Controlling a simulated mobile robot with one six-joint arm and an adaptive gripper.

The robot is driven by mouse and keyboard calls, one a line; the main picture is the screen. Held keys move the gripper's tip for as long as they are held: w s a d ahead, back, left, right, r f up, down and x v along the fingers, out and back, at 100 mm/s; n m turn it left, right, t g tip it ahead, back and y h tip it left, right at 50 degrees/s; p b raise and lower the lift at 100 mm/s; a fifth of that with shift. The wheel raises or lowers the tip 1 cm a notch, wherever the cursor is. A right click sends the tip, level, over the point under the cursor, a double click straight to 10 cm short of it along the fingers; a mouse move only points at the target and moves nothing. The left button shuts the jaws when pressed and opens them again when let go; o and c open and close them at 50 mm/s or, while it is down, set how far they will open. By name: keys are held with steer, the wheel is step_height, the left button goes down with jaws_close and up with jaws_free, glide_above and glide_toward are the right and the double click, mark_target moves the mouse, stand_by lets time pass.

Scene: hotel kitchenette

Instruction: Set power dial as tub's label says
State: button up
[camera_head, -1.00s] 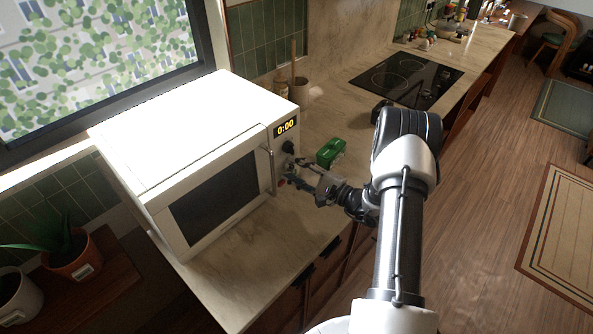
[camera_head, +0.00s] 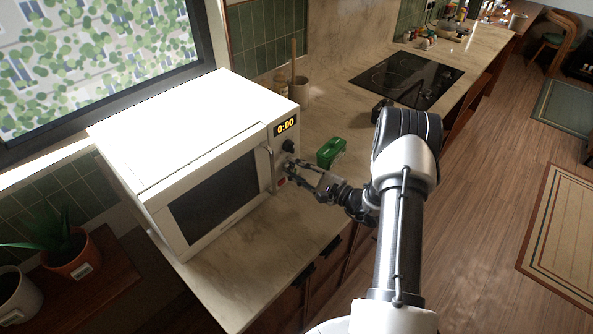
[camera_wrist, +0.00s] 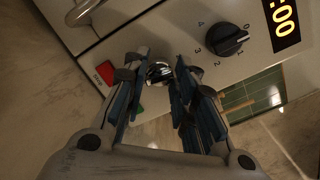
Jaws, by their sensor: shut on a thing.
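The white microwave (camera_head: 185,150) has a black numbered dial (camera_head: 289,146) on its front panel, below the 0:00 display. In the wrist view this dial (camera_wrist: 227,38) has numbers 0 to 4 around it; its exact setting is hard to tell. A round silver knob (camera_wrist: 160,72) sits below the dial. My gripper (camera_wrist: 158,68) is at the panel with its fingers on both sides of the silver knob, shut on it. My gripper also shows in the head view (camera_head: 297,169). A green tub (camera_head: 331,152) stands on the counter right of the microwave; its label cannot be read.
A red button (camera_wrist: 105,72) and a partly hidden green button (camera_wrist: 138,110) are beside my fingers. The microwave door handle (camera_head: 270,169) is left of the panel. A utensil crock (camera_head: 299,87) and a black cooktop (camera_head: 408,79) stand farther back. Bare counter lies before the microwave.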

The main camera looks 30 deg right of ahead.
steer(key=m, duration=0.4)
steer(key=shift+m+t+b, duration=0.3)
steer(key=shift+b, duration=0.05)
steer(key=m, duration=0.4)
steer(key=shift+t, duration=0.3)
steer(key=m+h, duration=0.1)
steer(key=m, duration=0.3)
steer(key=shift+m, duration=0.4)
steer(key=m+t+p, duration=0.1)
steer(key=m, duration=0.4)
steer(key=shift+h, duration=0.4)
steer(key=m+p, duration=0.1)
steer(key=m, duration=0.4)
steer(key=shift+a+f+h+p, duration=0.1)
steer(key=shift+h+p, duration=0.25)
steer(key=shift+h, duration=0.05)
steer(key=m+p, duration=0.1)
steer(key=m, duration=0.4)
steer(key=shift+h, duration=0.4)
steer(key=m+p, duration=0.1)
steer(key=m, duration=0.3)
steer(key=shift+m+g+p, duration=0.3)
steer(key=shift+m+p, duration=0.1)
steer(key=shift+a+m+h+p, duration=0.1)
steer(key=shift+m+h+p, duration=0.35)
steer(key=shift+m, duration=1.35)
steer(key=shift+f, duration=0.1)
